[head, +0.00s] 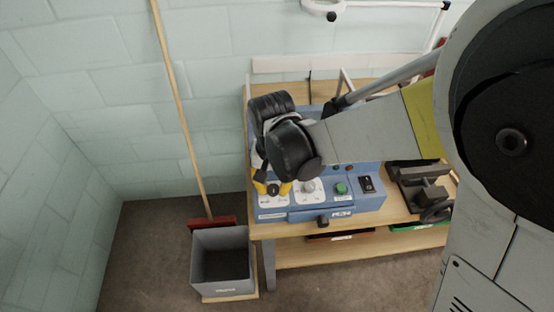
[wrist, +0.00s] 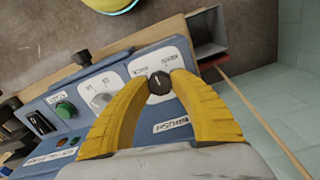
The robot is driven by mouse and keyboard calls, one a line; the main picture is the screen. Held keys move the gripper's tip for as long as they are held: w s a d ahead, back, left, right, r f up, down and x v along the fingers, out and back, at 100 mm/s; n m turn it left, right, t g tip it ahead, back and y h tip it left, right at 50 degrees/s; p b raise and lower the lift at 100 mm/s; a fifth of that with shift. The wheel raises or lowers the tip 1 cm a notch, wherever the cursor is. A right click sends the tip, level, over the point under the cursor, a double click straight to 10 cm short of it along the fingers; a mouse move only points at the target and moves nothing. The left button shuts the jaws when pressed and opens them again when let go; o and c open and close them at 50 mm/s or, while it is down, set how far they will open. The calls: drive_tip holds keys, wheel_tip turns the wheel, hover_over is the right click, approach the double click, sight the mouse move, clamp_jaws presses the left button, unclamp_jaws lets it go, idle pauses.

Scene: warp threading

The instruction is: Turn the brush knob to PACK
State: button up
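The brush knob (wrist: 159,83) is a small black round knob with a pale pointer line, on a white dial plate of the blue machine panel. In the wrist view the label reading BRUSH (wrist: 171,125) sits beside it. The dial's position words are too small to read. My gripper (wrist: 160,76) has two yellow fingers, one on each side of the knob. They look a little apart from it, though contact is hard to judge. In the head view the knob (head: 273,189) shows between the yellow fingertips (head: 273,186), below my black wrist.
Next to it are a grey knob (head: 308,186), a green button (head: 341,188) and a black rocker switch (head: 367,184). A dark clamp-like device (head: 422,190) stands on the wooden bench at right. A grey bin (head: 221,262) and a broom (head: 180,100) stand left of the bench.

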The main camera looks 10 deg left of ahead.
clamp_jaws()
drive_tip(key=n, duration=0.4)
drive_tip(key=shift+n, duration=0.3)
drive_tip(key=shift+n+b, duration=0.4)
drive_tip(key=shift+n, duration=1.6)
drive_tip(key=o, duration=0.9)
unclamp_jaws()
